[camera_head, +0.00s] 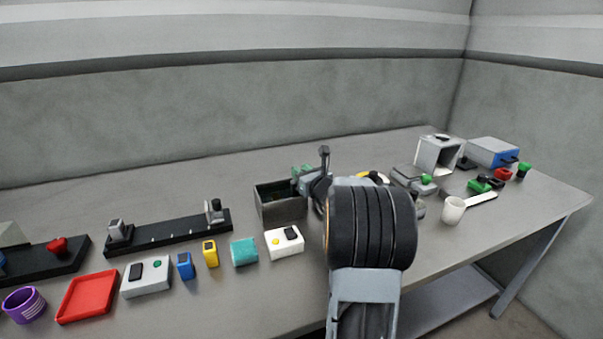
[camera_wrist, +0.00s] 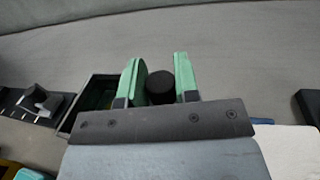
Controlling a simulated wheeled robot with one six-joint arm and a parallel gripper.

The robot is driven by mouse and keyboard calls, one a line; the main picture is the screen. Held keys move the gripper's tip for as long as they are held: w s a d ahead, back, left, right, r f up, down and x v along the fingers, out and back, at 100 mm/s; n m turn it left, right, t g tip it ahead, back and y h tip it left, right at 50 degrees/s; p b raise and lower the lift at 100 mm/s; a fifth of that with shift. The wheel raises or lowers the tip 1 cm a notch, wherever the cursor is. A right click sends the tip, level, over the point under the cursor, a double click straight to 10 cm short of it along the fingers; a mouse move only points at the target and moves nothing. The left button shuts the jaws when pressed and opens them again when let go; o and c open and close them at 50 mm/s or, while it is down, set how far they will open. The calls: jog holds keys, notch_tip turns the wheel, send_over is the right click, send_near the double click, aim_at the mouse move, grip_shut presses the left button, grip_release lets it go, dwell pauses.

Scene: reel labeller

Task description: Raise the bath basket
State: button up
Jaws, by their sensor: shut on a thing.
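A dark grey open-topped bath (camera_head: 281,210) stands on the bench left of my arm. My gripper (camera_head: 302,171) is at its right rear side, partly hidden by my own arm. In the wrist view my gripper's green fingers (camera_wrist: 160,82) are shut on a round black knob (camera_wrist: 159,86), which I take for the basket's handle. The bath (camera_wrist: 72,118) shows behind and left of the fingers, with something yellow-green inside. The basket's body is hidden, so I cannot tell whether it touches the bath floor.
A white box with buttons (camera_head: 285,243), a teal block (camera_head: 244,251) and a yellow block (camera_head: 210,253) stand in front of the bath. A black rail (camera_head: 168,233) lies to the left. A white cup (camera_head: 453,210) and a grey open housing (camera_head: 437,155) stand right of my arm.

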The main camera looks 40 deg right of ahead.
grip_shut()
notch_tip(320, 180, up, 7)
jog(key=p, duration=0.2)
jog(key=shift+p, duration=0.35)
jog(key=shift+o, duration=1.7)
grip_release()
jog(key=o, duration=0.3)
jog(key=shift+f, duration=0.1)
jog(key=s, duration=1.3)
jog(key=shift+s+a, duration=0.4)
